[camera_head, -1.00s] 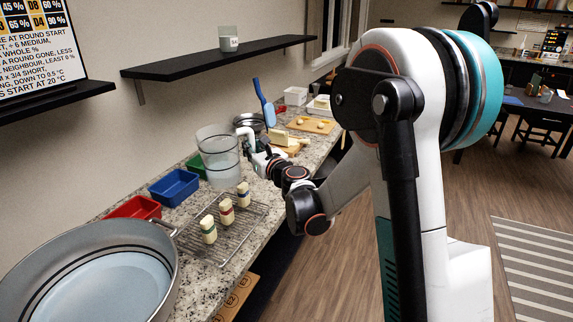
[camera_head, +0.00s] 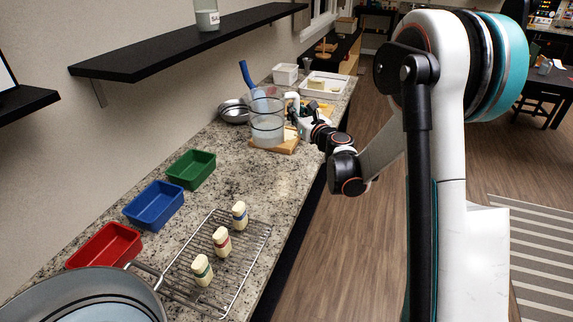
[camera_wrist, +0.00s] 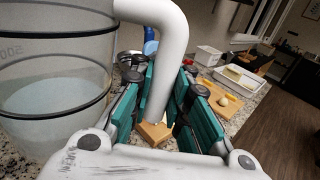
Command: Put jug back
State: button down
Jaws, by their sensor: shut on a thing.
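The jug (camera_head: 267,120) is a clear, upright vessel with dark rings and a white handle. In the head view it is at or over the near part of a wooden board on the counter; I cannot tell if it touches the board. My gripper (camera_head: 296,108) is on its right side. In the wrist view, the jug (camera_wrist: 52,85) fills the left, with pale liquid visible inside. Its white handle (camera_wrist: 172,60) passes between the green finger pads of my gripper (camera_wrist: 167,88), which is shut on the handle.
Green (camera_head: 191,169), blue (camera_head: 153,205) and red (camera_head: 104,246) trays line the wall side. A wire rack (camera_head: 235,250) holds three small bottles. A large pot (camera_head: 75,300) is at front left. A metal pan (camera_head: 234,111) lies behind the jug. Bare counter (camera_head: 232,165) lies before the board.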

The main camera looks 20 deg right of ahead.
notch_tip(320, 180, down, 18)
jog(key=b, duration=0.6)
jog(key=shift+r, duration=0.15)
jog(key=c, duration=1.5)
grip_release()
jog(key=shift+c, duration=0.2)
